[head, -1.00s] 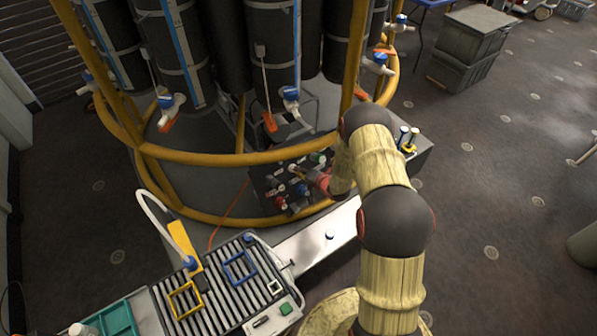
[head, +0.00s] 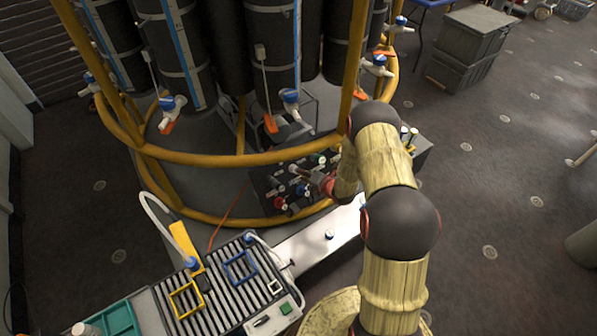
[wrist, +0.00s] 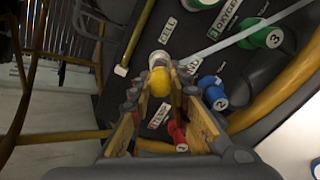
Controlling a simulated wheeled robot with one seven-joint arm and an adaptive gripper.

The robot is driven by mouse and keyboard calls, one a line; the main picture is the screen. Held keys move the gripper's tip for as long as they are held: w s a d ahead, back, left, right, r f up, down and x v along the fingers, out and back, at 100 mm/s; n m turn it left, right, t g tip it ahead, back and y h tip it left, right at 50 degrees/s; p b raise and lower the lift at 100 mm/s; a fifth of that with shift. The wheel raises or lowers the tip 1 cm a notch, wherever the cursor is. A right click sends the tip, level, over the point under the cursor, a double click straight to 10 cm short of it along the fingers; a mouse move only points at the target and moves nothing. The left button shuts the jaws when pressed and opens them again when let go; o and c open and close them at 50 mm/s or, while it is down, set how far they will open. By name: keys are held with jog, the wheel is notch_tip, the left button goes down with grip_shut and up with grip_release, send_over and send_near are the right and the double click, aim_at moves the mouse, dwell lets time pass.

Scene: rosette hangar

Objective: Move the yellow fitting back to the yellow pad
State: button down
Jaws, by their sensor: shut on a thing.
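The yellow fitting (wrist: 161,82) is between the fingers of my gripper (wrist: 163,94) in the wrist view, and the gripper is shut on it. A whitish round part (wrist: 159,58) shows just beyond the fitting, at the dark port panel; I cannot tell whether the fitting is touching it. In the head view my arm hides the fitting and most of the gripper, beside the panel (head: 265,183). A yellow square outline, the yellow pad (head: 174,303), lies on the slatted tray at the lower left, well away from the gripper.
Numbered green (wrist: 265,38), blue (wrist: 215,97) and red (wrist: 178,137) fittings sit around the gripper on the panel. A yellow rail (head: 230,160) rings the dark cylinders. A blue square outline (head: 229,272) lies beside the yellow one. A pale bench strip (head: 312,244) joins tray and panel.

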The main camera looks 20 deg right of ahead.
jog(key=shift+p+v, duration=0.55)
jog(key=shift+v, duration=0.95)
